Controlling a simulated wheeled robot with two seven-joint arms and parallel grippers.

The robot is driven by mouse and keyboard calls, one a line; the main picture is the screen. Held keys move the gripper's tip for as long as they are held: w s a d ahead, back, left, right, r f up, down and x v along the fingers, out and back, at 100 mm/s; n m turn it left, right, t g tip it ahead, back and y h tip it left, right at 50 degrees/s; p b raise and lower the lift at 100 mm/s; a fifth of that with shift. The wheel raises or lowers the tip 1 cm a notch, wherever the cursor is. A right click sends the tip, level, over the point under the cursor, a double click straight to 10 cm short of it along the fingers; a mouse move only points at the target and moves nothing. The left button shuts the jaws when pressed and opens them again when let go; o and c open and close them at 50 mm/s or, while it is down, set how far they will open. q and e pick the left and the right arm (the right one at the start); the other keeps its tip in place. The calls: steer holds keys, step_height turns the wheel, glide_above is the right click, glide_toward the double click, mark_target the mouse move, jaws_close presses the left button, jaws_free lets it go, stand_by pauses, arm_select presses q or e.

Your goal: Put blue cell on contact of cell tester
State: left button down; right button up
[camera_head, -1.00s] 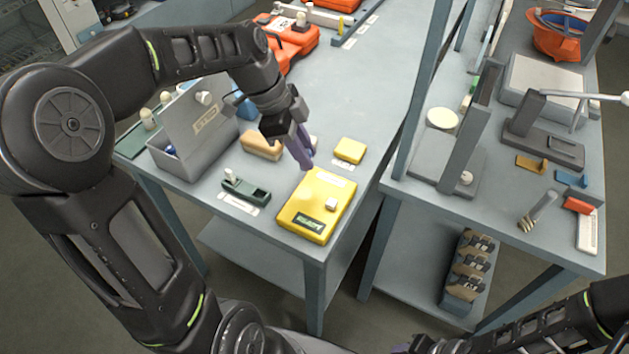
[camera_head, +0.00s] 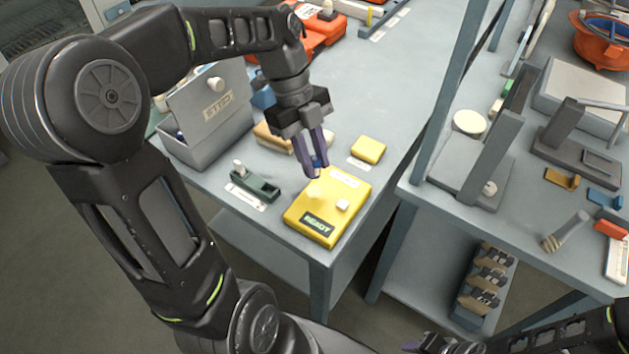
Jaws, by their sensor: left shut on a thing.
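My left gripper (camera_head: 316,172) points down over the back left part of the yellow cell tester (camera_head: 327,205). Its purple fingers are shut on a small blue cell (camera_head: 316,168), mostly hidden between them. The tester has a dark display reading READY (camera_head: 318,224), a white button (camera_head: 342,206) and a pale round contact (camera_head: 315,189) just below the fingertips. I cannot tell whether the cell touches the contact. My right arm shows at the bottom right; its gripper (camera_head: 432,345) is only partly in view at the lower edge.
A green holder (camera_head: 256,185) with a white knob lies left of the tester. A yellow block (camera_head: 368,149) sits behind it at right, a tan block (camera_head: 272,138) behind at left. A grey bin labelled CELLS (camera_head: 205,135) stands further left.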

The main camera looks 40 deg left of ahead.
arm_select(q)
steer(key=shift+f, duration=1)
steer(key=shift+f, duration=1.85)
steer(key=c, duration=1.7)
jaws_free()
steer(key=shift+f, duration=0.2)
steer(key=o, duration=0.5)
steer(key=shift+r, duration=0.1)
steer(key=shift+c, duration=0.2)
